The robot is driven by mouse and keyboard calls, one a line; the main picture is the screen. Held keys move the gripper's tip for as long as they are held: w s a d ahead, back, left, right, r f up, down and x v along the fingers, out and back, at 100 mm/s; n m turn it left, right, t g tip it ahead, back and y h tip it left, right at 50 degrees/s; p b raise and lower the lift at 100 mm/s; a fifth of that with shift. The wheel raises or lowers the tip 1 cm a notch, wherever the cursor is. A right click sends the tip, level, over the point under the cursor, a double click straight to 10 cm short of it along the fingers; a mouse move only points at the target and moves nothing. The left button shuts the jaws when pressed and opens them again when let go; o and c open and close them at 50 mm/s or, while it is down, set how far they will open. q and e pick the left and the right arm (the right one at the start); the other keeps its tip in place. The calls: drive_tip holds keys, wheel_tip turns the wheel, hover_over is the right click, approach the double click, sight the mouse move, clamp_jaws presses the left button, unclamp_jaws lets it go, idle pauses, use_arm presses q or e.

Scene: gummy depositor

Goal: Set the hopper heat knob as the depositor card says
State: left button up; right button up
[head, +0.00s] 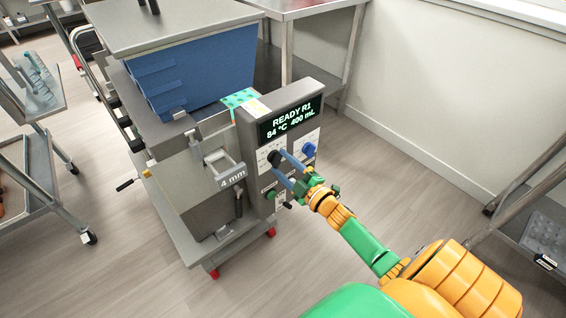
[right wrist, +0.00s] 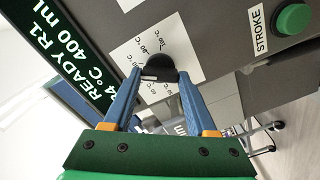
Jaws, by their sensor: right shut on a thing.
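The hopper heat knob (head: 274,157) is a black round knob on the depositor's front panel, on a white plate with °C marks. In the right wrist view the knob (right wrist: 158,65) sits between my blue fingertips. My right gripper (head: 281,163) is shut on it; it also shows in the right wrist view (right wrist: 158,75). The knob's pointer and the small marks are not clear enough to read a setting. The display (head: 291,119) reads READY R1, 84 °C, 400 mL. No readable depositor card shows. My left gripper is not in view.
A blue knob (head: 309,149) is right of the heat knob. A green STROKE button (right wrist: 292,19) is on the same panel. A teal item (head: 240,98) lies on the machine top by the blue hopper (head: 195,75).

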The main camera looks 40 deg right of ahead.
drive_tip(key=m+p, duration=0.1)
drive_tip(key=m, duration=0.3)
drive_tip(key=shift+r+m, duration=0.1)
drive_tip(key=shift+m, duration=0.2)
drive_tip(key=m, duration=0.4)
drive_tip(key=shift+m, duration=0.4)
drive_tip(key=o, duration=1.4)
drive_tip(key=shift+c, duration=0.2)
drive_tip(key=shift+s, duration=0.15)
drive_tip(key=s+p, duration=0.1)
drive_tip(key=s, duration=0.6)
drive_tip(key=shift+d+p, duration=0.35)
